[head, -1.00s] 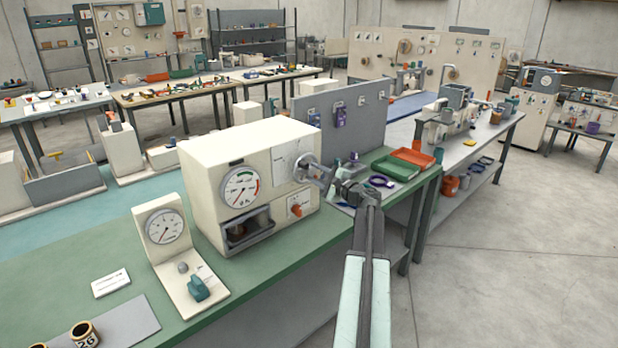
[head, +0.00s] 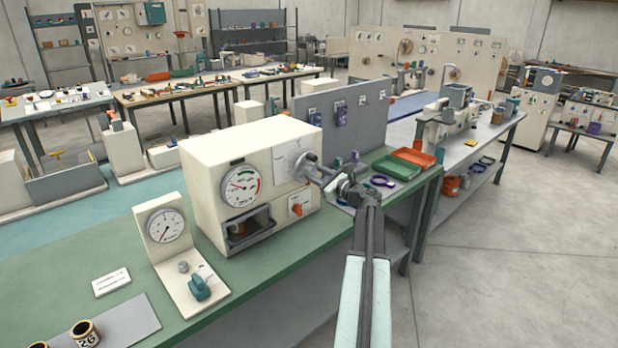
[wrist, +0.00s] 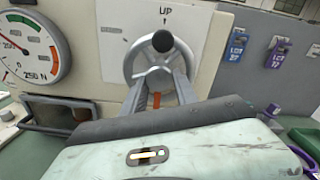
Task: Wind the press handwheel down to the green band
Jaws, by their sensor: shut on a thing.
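The press (head: 225,165) is a cream box on the green bench. Its round gauge (head: 241,186) has a green band at the top and a red band at the right. In the wrist view the gauge (wrist: 25,50) is cut off at the left; its red needle points up and left, short of the green band. My gripper (wrist: 158,78) is shut on the handwheel; the exact contact is hard to see. In the head view my gripper (head: 328,178) partly hides the wheel.
An orange switch (head: 297,208) is below the wheel. A smaller dial stand (head: 165,225) stands left of the press. A grey panel (head: 318,112) with purple tags rises behind. Green and orange trays (head: 398,167) lie to the right. The floor at right is clear.

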